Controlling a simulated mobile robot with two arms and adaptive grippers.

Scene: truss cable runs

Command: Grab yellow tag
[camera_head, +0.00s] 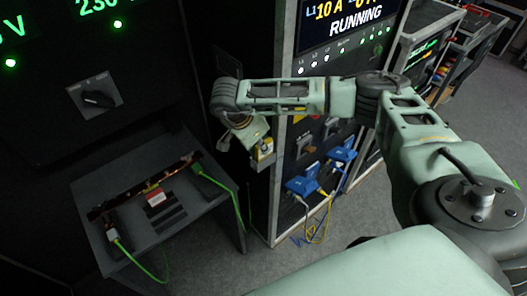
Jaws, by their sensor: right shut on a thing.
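My right arm reaches in from the right across the picture. Its gripper (246,139) points down beside the dark cabinet's edge and is shut on a small yellow tag (264,148). The tag shows yellow with a paler part, at the fingertips; the fingers hide some of it. It is too small to read. My left gripper is out of view.
A grey stand (190,222) at the lower left carries a dark bar, a red-and-white label (156,197) and green cables. Blue connectors (302,185) with yellow and blue cables sit low on the right cabinet. A rotary switch (95,97) is on the left panel. Grey floor is open at the right.

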